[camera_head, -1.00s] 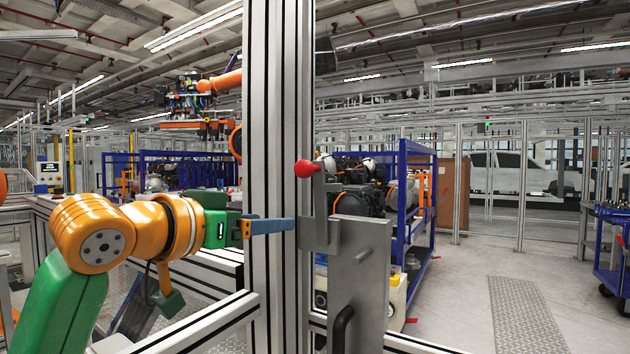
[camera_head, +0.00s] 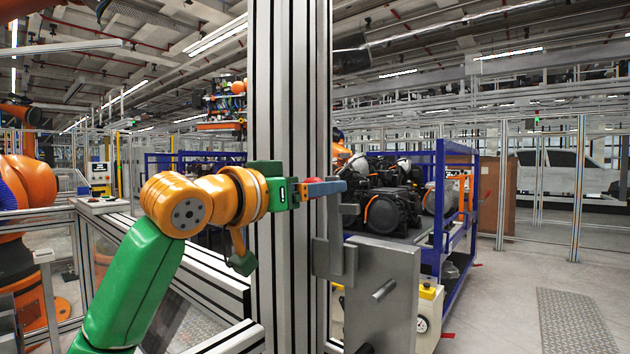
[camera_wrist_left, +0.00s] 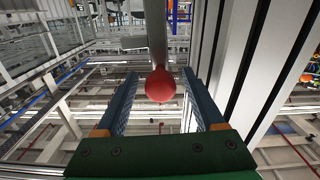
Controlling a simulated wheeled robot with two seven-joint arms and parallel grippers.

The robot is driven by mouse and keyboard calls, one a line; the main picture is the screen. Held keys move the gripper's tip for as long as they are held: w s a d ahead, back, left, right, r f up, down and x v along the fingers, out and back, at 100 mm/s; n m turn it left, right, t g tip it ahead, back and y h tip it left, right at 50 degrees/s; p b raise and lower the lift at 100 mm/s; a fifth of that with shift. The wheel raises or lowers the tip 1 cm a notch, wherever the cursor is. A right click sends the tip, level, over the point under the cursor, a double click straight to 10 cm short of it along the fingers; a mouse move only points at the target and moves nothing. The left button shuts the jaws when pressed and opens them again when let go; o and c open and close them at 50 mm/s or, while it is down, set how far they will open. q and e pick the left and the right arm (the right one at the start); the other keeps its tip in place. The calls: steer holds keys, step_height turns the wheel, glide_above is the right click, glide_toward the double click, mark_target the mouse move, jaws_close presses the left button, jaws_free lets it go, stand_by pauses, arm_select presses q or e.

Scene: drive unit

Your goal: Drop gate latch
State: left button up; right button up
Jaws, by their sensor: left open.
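The latch's red ball knob (camera_wrist_left: 160,85) shows in the left wrist view on the end of a grey lever (camera_wrist_left: 157,40). It sits between the two blue fingers of my left gripper (camera_wrist_left: 161,74), which are open with visible space on both sides. In the head view the blue fingers (camera_head: 328,188) mostly cover the knob; a bit of red shows. Below them the grey latch bracket (camera_head: 348,262) stands beside the aluminium post, above the grey gate plate (camera_head: 385,290). The lever looks upright. My right gripper is in neither view.
A tall aluminium post (camera_head: 290,90) stands directly behind my left gripper, close to it. A blue rack (camera_head: 440,190) with dark engine parts is behind the gate. A horizontal rail (camera_head: 225,342) meets the post low on the left. Open floor lies at the right.

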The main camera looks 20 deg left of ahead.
arm_select(q)
steer(key=shift+s+a, duration=0.1)
steer(key=shift+s, duration=0.05)
steer(key=shift+c, duration=1.1)
jaws_close()
